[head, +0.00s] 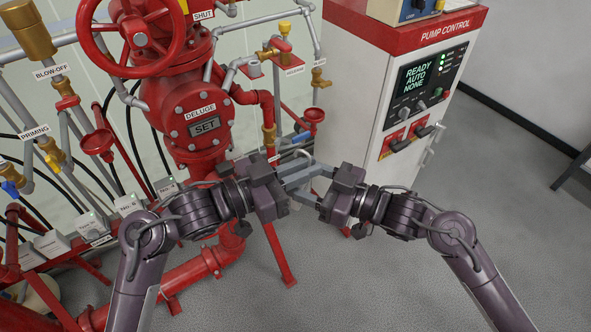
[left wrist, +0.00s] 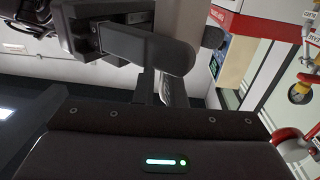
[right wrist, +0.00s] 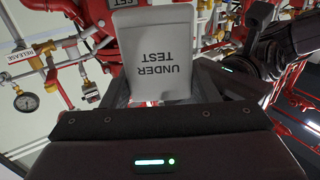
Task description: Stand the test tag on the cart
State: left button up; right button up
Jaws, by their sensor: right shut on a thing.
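The test tag (right wrist: 152,55) is a pale grey plate reading UNDER TEST, upside down in the right wrist view. My right gripper (right wrist: 160,98) is shut on it near its lower edge in that view. In the head view my right gripper (head: 318,180) and left gripper (head: 302,175) meet in front of the red valve, their fingers close together; the tag is largely hidden there. In the left wrist view a grey finger crosses close in front, and whether my left gripper holds anything is unclear. No cart can be clearly identified.
The red deluge valve (head: 185,100) and its pipes stand close ahead and left. The pump control cabinet (head: 385,110) stands ahead right. A grey-blue frame part (head: 574,172) shows at the right edge. The grey floor (head: 500,220) at right is open.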

jog(key=o, duration=1)
jog(key=shift+o, duration=0.2)
jog(key=shift+d, duration=0.1)
